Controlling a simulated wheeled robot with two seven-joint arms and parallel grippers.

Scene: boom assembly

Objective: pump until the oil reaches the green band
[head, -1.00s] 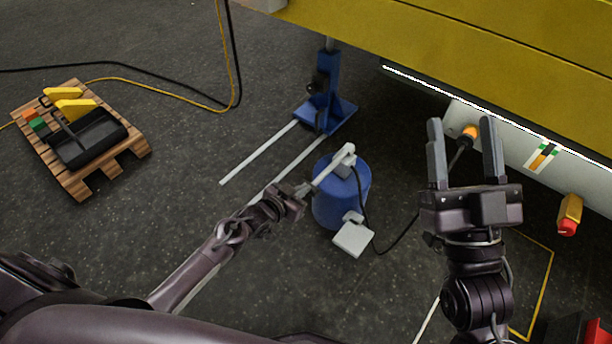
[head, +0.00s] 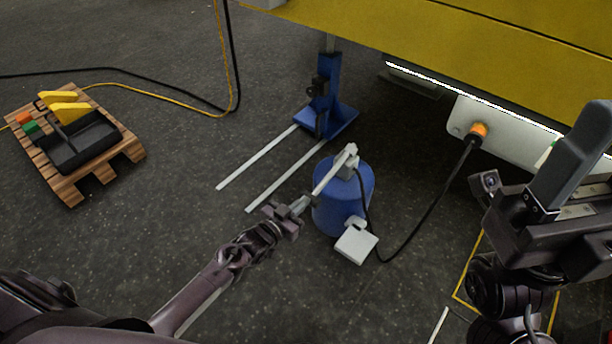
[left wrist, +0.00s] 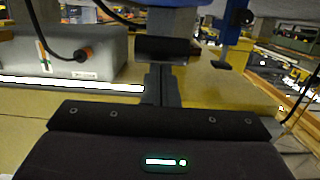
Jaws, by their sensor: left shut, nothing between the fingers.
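The pump is a blue drum (head: 330,212) with a pale lever (head: 334,172) sloping down to the left from its top. My left gripper (head: 303,204) is shut at the lever's lower end, with nothing seen between its fingers; whether it touches the lever I cannot tell. In the left wrist view its fingers (left wrist: 164,85) are together. The gauge, with green and orange marks, shows small on a grey tank in the left wrist view (left wrist: 43,56); its oil level is too small to read. In the head view my right gripper (head: 575,160) hides most of it.
A black hose runs from the drum to an orange fitting (head: 478,130) on the grey tank (head: 510,132). A blue jack (head: 322,108) with pale legs stands behind the drum. A pallet (head: 75,185) with a black tray is at the left. A yellow boom (head: 440,45) spans the top.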

